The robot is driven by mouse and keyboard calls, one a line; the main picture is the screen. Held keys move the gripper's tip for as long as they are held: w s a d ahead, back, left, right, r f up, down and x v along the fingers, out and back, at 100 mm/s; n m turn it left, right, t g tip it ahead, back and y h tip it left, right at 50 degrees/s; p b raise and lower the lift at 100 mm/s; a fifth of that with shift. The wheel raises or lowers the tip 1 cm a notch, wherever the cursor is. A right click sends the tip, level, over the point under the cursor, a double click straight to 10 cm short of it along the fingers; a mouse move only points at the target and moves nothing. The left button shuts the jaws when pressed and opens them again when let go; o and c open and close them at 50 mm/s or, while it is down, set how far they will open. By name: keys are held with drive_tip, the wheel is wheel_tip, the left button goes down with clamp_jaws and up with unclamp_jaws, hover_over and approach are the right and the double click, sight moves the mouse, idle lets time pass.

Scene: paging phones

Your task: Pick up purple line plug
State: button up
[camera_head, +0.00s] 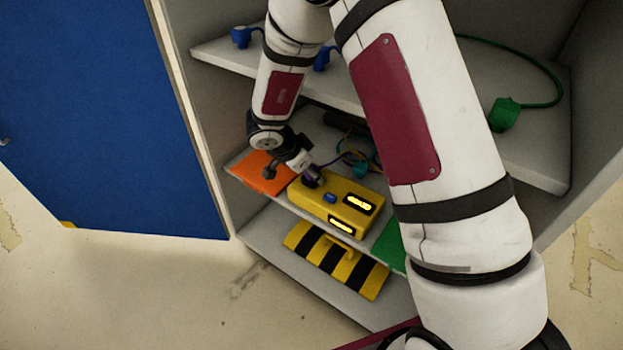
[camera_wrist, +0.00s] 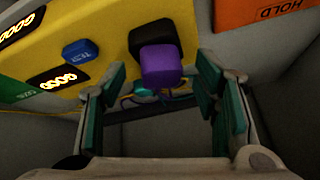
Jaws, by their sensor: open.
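The purple line plug (camera_wrist: 162,68) sits on a black socket (camera_wrist: 155,36) on the yellow box (camera_wrist: 105,30) in the wrist view. In the head view the purple plug (camera_head: 312,171) is small and partly hidden by my gripper (camera_head: 294,169). In the wrist view my gripper (camera_wrist: 160,80) is open, with one finger on each side of the plug's line and gaps to both sides. I cannot tell how far the plug reaches between the fingers. The yellow box (camera_head: 345,196) stands on the middle shelf.
A blue TEST button (camera_wrist: 80,50) and lit displays are on the box. An orange HOLD panel (camera_head: 262,173) lies left and a green panel (camera_head: 390,246) right. Coloured cables and a teal plug (camera_head: 361,170) are behind. A green plug (camera_head: 504,114) is on the upper shelf.

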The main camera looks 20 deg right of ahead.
drive_tip(key=c, duration=1.3)
clamp_jaws()
drive_tip(key=shift+r, duration=0.15)
